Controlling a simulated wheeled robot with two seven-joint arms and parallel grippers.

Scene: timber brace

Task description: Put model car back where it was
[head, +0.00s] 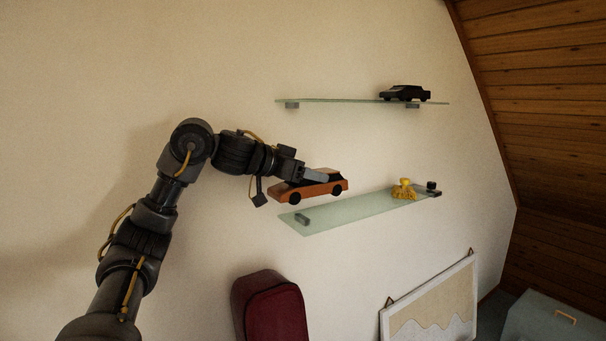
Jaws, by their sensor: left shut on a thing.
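An orange model car (308,188) with a dark roof and dark wheels is in my left gripper (322,177), above the left part of the lower glass shelf (335,212). The gripper is shut on the car near its roof. The car looks roughly level; I cannot tell whether its wheels touch the shelf. A black model car (405,93) stands on the right part of the upper glass shelf (335,100). My right gripper is not in view.
A yellow object (403,190) and a small dark object (431,186) stand at the lower shelf's right end. Below are a dark red case (268,308), a framed picture (432,305) and a grey-green box (555,318). A sloped timber ceiling (545,95) bounds the right.

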